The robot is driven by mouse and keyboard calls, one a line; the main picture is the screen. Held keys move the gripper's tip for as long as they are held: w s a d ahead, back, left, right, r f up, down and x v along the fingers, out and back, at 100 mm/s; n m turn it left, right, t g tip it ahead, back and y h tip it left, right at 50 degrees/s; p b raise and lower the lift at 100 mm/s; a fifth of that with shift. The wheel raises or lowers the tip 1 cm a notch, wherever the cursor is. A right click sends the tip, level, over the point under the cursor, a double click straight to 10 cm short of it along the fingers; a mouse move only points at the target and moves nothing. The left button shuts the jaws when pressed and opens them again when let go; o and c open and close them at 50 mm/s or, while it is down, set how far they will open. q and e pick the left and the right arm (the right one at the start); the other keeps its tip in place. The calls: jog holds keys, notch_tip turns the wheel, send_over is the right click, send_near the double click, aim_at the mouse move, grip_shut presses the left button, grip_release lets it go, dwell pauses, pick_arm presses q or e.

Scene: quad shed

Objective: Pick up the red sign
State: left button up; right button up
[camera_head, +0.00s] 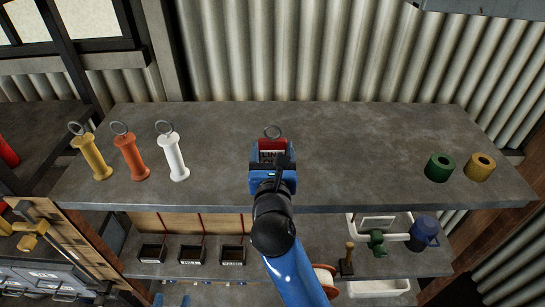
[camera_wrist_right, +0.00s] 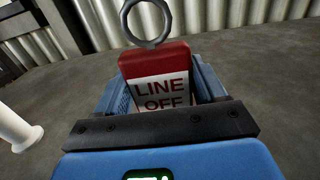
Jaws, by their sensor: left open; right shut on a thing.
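The red sign (camera_head: 272,144) has a metal ring on top and a white panel reading "LINE OFF", which is clear in the right wrist view (camera_wrist_right: 158,75). It stands upright at the middle of the grey shelf top. My right gripper (camera_head: 272,158) is shut on the sign, with a blue finger on each side of it. The sign's lower part is hidden behind the gripper, so I cannot tell whether it touches the shelf. My left gripper (camera_head: 172,301) is open at the bottom edge, low and left, with only its blue fingertips showing.
Yellow (camera_head: 92,157), orange (camera_head: 131,156) and white (camera_head: 173,156) ringed handles stand left of the sign. Green (camera_head: 439,167) and yellow (camera_head: 480,166) hollow cylinders stand at right. The shelf between is clear. Small black bins (camera_head: 191,262) sit on the lower shelf. A corrugated wall (camera_head: 300,50) stands behind.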

jog(key=shift+r, duration=0.1)
notch_tip(320, 180, up, 20)
jog(key=b, duration=0.1)
dwell(0.7)
dwell(0.6)
